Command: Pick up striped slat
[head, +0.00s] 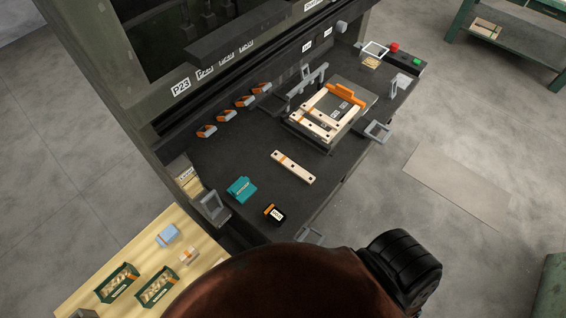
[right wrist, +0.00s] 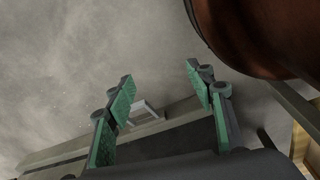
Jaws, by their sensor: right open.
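The striped slat (head: 293,167) is a pale wooden bar with an orange band and dark spots. It lies flat and alone on the dark workbench (head: 232,158) in the head view, with bare bench around it. My right gripper (right wrist: 160,74) shows in the right wrist view, its two green-padded fingers spread wide with nothing between them. Beyond its fingers are grey floor, a bench edge and a grey bracket (right wrist: 146,112); no slat shows there. My left gripper is in neither view.
A partly built wooden crate frame with an orange piece (head: 344,94) stands on a fixture right of the slat. A teal block (head: 241,189) and a black-and-orange item (head: 275,214) lie nearer. Orange-and-grey clips (head: 207,131) line the back. A wooden table (head: 97,267) holds green boxes.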

